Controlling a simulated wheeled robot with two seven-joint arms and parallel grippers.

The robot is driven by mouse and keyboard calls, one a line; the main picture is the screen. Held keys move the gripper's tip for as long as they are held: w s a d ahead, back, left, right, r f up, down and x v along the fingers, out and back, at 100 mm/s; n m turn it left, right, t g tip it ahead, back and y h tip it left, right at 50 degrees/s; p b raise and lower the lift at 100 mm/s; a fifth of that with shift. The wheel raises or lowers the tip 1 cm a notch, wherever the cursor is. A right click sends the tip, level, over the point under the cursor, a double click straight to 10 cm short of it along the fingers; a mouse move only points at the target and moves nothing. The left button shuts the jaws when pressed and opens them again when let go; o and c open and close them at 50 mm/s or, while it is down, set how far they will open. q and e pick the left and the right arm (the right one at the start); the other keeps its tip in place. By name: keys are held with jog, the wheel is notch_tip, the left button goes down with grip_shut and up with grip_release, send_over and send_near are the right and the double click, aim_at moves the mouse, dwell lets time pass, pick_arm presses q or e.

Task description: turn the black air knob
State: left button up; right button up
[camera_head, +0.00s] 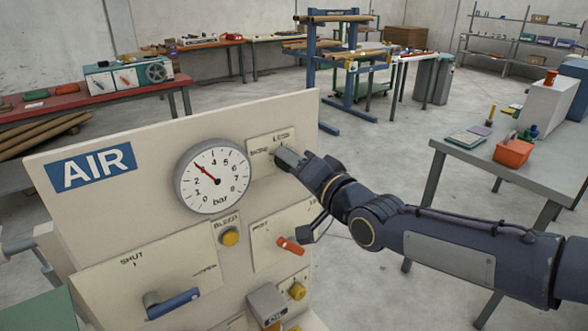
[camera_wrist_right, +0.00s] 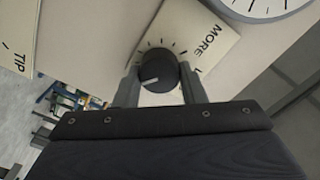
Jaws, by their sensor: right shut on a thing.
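The black air knob (camera_wrist_right: 158,72) shows in the right wrist view, round with a white pointer line, on a cream plate marked MORE (camera_wrist_right: 200,35) with tick marks around it. The pointer line lies toward the lower left in that view. My right gripper (camera_wrist_right: 160,88) has one finger on each side of the knob and is shut on it. In the head view my right gripper (camera_head: 291,158) is at the upper right plate of the AIR panel (camera_head: 150,125) and hides the knob. My left gripper is not in view.
The panel carries a pressure gauge (camera_head: 213,176) with a red needle near 3, a yellow button (camera_head: 229,237), a red lever (camera_head: 290,245), a blue-handled lever (camera_head: 173,303) and a yellow knob (camera_head: 297,291). A bench with an orange bin (camera_head: 513,153) stands at right.

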jog(key=shift+f+m+b, duration=0.15)
jog(key=shift+m+b, duration=2.15)
jog(key=shift+m, duration=1.35)
jog(key=shift+f+m+b, duration=0.1)
jog(key=shift+m+b, duration=2.2)
jog(key=shift+m, duration=1.35)
jog(key=o, duration=1)
jog(key=b+v, duration=0.5)
jog(key=v, duration=0.2)
jog(key=shift+s+d+b, duration=0.2)
jog(key=shift+s+b, duration=0.1)
